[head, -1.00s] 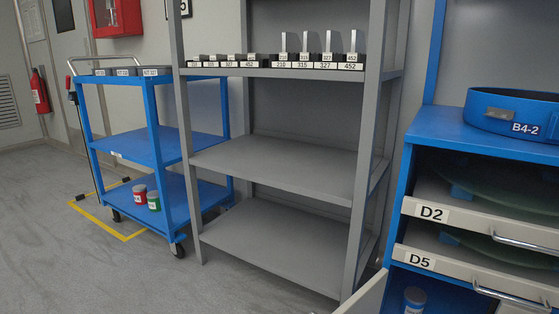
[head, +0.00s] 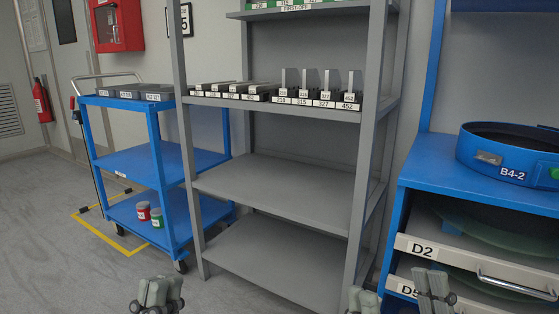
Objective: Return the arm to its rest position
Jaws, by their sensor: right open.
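My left gripper (head: 158,291) shows at the bottom edge, left of the middle, over the floor in front of the shelf. Its fingers look close together, but I cannot tell whether it is shut. My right gripper (head: 399,296) shows at the bottom edge, right of the middle, in front of the blue cabinet's left side. Its two fingers stand wide apart, open, with nothing seen between them. The arms behind both grippers are out of the picture.
A grey shelf (head: 275,194) with several labelled blocks stands ahead. At left is a blue cart (head: 150,161) with a red can (head: 143,211) and a green can (head: 157,217).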

